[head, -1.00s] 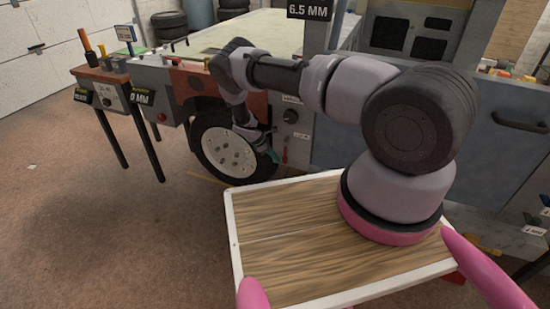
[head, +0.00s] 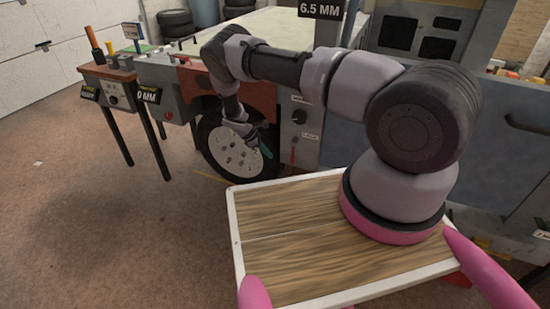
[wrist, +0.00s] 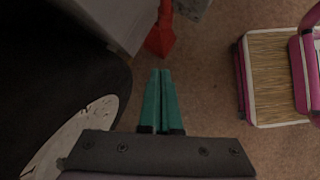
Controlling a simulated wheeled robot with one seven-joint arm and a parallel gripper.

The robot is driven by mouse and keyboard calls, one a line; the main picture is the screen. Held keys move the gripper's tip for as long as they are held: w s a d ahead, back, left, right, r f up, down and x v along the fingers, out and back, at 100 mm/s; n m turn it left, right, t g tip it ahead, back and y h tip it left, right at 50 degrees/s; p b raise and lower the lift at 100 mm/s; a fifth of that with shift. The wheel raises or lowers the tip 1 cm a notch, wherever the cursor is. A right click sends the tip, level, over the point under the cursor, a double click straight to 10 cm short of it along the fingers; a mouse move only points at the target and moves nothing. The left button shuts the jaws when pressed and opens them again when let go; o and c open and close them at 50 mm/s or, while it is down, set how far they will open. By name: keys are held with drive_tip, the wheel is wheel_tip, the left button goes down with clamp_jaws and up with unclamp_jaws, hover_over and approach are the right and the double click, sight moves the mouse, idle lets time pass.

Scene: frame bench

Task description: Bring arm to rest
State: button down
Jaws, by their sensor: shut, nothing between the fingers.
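My arm reaches left from its base on my wooden deck, its end hanging down in front of the bench. My gripper (head: 265,150) is small in the head view, in front of the wheel. In the wrist view my gripper (wrist: 161,72) shows its two teal fingers side by side, shut and empty. The fingers point toward a red pointed part (wrist: 160,40), apart from it as far as I can tell.
The white-hubbed wheel (head: 232,150) with a dark tire is close to my gripper; its pale hub also shows in the wrist view (wrist: 75,135). A grey panel with a knob (head: 299,117) stands just right of it. Open brown floor (head: 90,230) lies to the left.

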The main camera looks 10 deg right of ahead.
drive_tip(key=w+a+r+m+y, duration=0.1)
drive_tip(key=w+r+m+y, duration=0.15)
drive_tip(key=r, duration=1.05)
drive_tip(key=w+a+r+m+y, duration=0.1)
drive_tip(key=a+r+m, duration=0.15)
drive_tip(key=r, duration=1.05)
drive_tip(key=s+d+r+m+t+y, duration=0.1)
drive_tip(key=s+d+r+m, duration=0.15)
drive_tip(key=r, duration=0.75)
drive_tip(key=s+d+r+m+y, duration=0.2)
drive_tip(key=s+r+m, duration=0.1)
drive_tip(key=r, duration=0.7)
drive_tip(key=s+d+r+m+t+y, duration=0.1)
drive_tip(key=s+d+r+m+t, duration=0.1)
drive_tip(key=s+r, duration=0.6)
drive_tip(key=s+d+r+m+t+y, duration=0.1)
drive_tip(key=s+d+r+m, duration=0.2)
drive_tip(key=s+r, duration=0.5)
drive_tip(key=s+r+m+t, duration=0.1)
drive_tip(key=s+r+m, duration=0.1)
drive_tip(key=s, duration=0.6)
drive_tip(key=s+r+m+t, duration=0.2)
drive_tip(key=s, duration=0.6)
drive_tip(key=shift+d, duration=0.3)
